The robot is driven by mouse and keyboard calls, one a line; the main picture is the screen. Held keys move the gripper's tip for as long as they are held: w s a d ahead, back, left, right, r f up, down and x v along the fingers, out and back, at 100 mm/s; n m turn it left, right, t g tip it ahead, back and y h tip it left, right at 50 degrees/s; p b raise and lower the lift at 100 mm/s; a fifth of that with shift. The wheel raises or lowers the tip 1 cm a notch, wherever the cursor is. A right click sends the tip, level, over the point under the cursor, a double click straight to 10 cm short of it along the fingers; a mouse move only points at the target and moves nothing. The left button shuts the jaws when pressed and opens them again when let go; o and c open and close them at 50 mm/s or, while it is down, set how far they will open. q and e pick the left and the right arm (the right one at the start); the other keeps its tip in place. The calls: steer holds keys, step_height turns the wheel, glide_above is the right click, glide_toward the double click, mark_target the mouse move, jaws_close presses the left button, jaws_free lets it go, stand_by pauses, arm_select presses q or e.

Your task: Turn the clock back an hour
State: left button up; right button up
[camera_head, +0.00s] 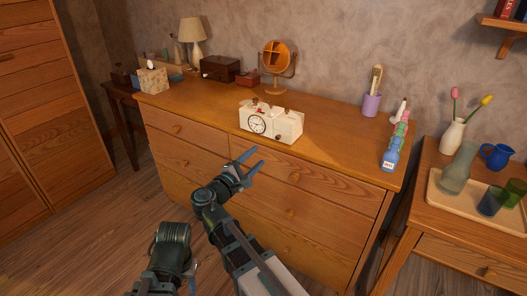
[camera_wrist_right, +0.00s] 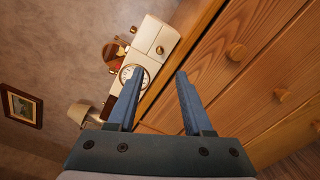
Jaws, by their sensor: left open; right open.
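The clock is a cream box (camera_head: 285,126) with a round white dial (camera_head: 257,124) on its front left, standing on the dresser top near the front edge. Small brown and red knobs show on its top. In the right wrist view the clock (camera_wrist_right: 158,40) appears tilted, its dial (camera_wrist_right: 133,76) partly behind a finger. My right gripper (camera_head: 254,158) is open and empty, in front of the dresser and below the clock, apart from it. My left gripper (camera_head: 167,287) is low at the bottom edge, partly cut off, its fingers apart, away from the clock.
The wooden dresser (camera_head: 190,113) has knobbed drawers. The top around the clock is clear.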

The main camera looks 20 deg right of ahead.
steer(key=shift+v, duration=1)
steer(key=s+d+f+m+g+y, duration=0.2)
steer(key=s+f+m+g+y, duration=0.25)
steer(key=f, duration=0.45)
steer(key=s+d+f+m+g+y, duration=0.1)
steer(key=s+f+m+g+y, duration=0.35)
steer(key=f, duration=0.45)
steer(key=s+a+f+g+y, duration=0.1)
steer(key=s+a+f+y, duration=0.1)
steer(key=s+a, duration=0.55)
steer(key=s+a+f+g+y, duration=0.15)
steer(key=s+a, duration=0.25)
steer(key=a, duration=0.6)
step_height(320, 180, up, 27)
steer(key=p, duration=2.7)
steer(key=shift+w+f, duration=0.15)
steer(key=shift+w, duration=0.05)
